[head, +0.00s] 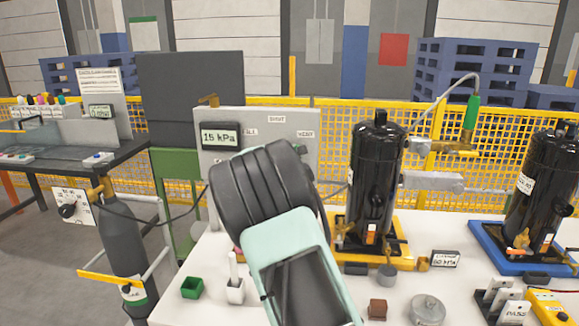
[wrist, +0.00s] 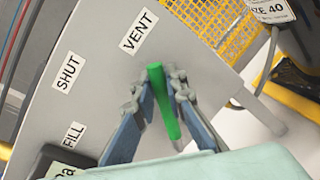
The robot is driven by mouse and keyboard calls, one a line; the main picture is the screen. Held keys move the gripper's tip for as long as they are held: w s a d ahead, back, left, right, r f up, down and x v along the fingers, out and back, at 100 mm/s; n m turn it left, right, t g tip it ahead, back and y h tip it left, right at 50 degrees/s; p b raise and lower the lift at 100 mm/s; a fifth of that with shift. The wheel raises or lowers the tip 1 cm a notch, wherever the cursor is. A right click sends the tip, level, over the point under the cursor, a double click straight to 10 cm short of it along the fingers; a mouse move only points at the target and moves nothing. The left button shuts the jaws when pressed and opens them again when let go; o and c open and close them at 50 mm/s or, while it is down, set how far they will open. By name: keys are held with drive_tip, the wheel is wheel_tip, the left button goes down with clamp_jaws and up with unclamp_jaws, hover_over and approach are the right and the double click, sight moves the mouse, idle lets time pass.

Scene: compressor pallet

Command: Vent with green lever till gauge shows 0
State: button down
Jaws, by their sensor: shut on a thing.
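The green lever (wrist: 164,100) stands out from a grey panel (wrist: 100,85), close to the VENT label (wrist: 139,31). My gripper (wrist: 165,85) is shut on the lever, with one finger on each side of it. The SHUT label (wrist: 68,72) and FILL label (wrist: 73,135) lie farther down the panel. In the head view the gauge (head: 221,135) on the panel reads 15 kPa. My arm hides most of the lever and gripper there.
A black compressor (head: 375,175) stands on a yellow base right of the panel, and another (head: 545,190) on a blue base farther right. A gas cylinder (head: 122,240) stands left. A green bin (head: 192,288) and a round metal part (head: 427,309) sit on the white table (head: 215,312).

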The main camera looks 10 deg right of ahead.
drive_tip(key=shift+s+d+f+m+b, duration=0.25)
drive_tip(key=shift+d+f+m+b, duration=0.65)
drive_tip(key=shift+b, duration=1.65)
drive_tip(key=shift+a+r+y, duration=0.1)
drive_tip(key=shift+y, duration=0.3)
drive_tip(key=c, duration=2)
unclamp_jaws()
drive_tip(key=shift+o, duration=0.2)
drive_tip(key=v, duration=1.2)
